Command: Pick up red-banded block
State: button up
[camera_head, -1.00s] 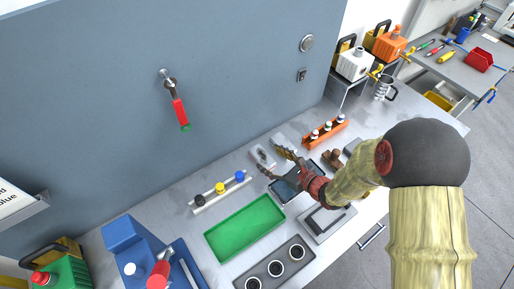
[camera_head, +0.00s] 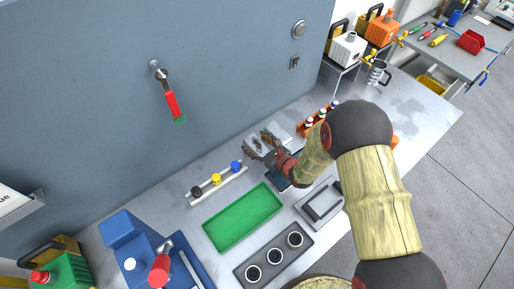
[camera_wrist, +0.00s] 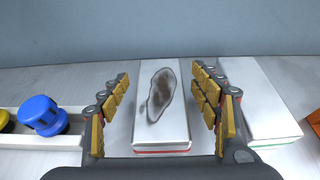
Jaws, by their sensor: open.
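The red-banded block (camera_wrist: 165,130) is a flat white block with a dark stain on top and a red band along its near lower edge. It lies on the bench in the wrist view, between the two fingers of my gripper (camera_wrist: 160,80). My gripper is open, one finger on each side of the block, with nothing clearly held. In the head view my gripper (camera_head: 264,143) is over the bench near the grey wall and mostly covers the block there.
A white block with a green band (camera_wrist: 262,105) lies close on the right. A rail with coloured knobs (camera_head: 217,181) is to the left. A green tray (camera_head: 243,217), a rack with dark round holes (camera_head: 273,262) and an orange rack (camera_head: 305,128) are also on the bench.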

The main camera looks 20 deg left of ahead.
jog(key=c, duration=0.3)
grip_shut()
dwell(0.7)
